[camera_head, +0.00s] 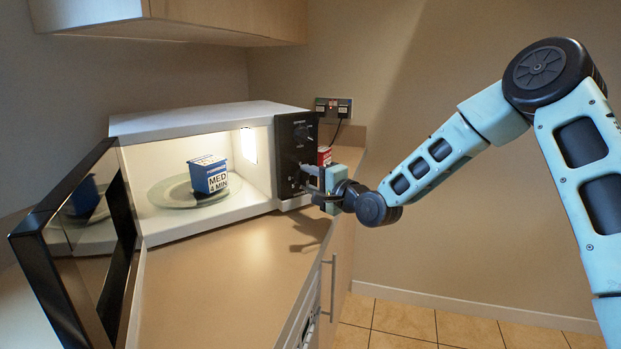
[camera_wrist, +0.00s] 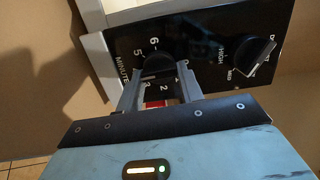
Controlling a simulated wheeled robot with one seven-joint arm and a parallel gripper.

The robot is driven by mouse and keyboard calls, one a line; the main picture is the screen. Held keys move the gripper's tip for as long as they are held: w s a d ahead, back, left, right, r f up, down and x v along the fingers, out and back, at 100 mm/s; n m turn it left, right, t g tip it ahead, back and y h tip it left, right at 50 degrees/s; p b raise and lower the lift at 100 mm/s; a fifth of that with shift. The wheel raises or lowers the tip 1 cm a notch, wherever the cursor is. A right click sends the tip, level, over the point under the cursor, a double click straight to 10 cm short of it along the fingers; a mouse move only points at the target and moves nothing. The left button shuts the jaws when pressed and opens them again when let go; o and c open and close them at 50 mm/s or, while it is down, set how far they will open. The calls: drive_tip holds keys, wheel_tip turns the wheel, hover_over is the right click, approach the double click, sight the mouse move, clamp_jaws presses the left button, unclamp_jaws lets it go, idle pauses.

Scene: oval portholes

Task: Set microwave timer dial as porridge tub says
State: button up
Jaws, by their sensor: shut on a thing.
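The porridge tub (camera_head: 209,180), blue and white and marked "MED 4 MIN", stands on the glass plate inside the lit microwave (camera_head: 200,119). The black control panel (camera_head: 284,145) is on the microwave's right side. My gripper (camera_head: 311,181) is at the panel's lower part. In the wrist view my gripper (camera_wrist: 159,80) is shut on the black timer dial (camera_wrist: 158,62), by the "MINUTES" lettering. The figures 5, 6 and 2 show around it; a finger covers part of the scale, and I cannot make out its pointer. The other dial (camera_wrist: 250,56), marked HIGH and MED, is apart from my gripper.
The microwave door (camera_head: 125,225) stands wide open to the left. A red box (camera_head: 324,154) stands right of the microwave, partly behind my gripper. A wall socket (camera_head: 334,106) with a cord is behind. The counter (camera_head: 215,275) in front is clear.

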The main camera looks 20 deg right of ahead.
idle(0.3)
drive_tip(key=o, duration=1)
drive_tip(key=shift+s, duration=0.1)
drive_tip(key=v, duration=1.7)
drive_tip(key=shift+d+b, duration=0.2)
drive_tip(key=shift+b, duration=0.15)
drive_tip(key=shift+s+a, duration=0.1)
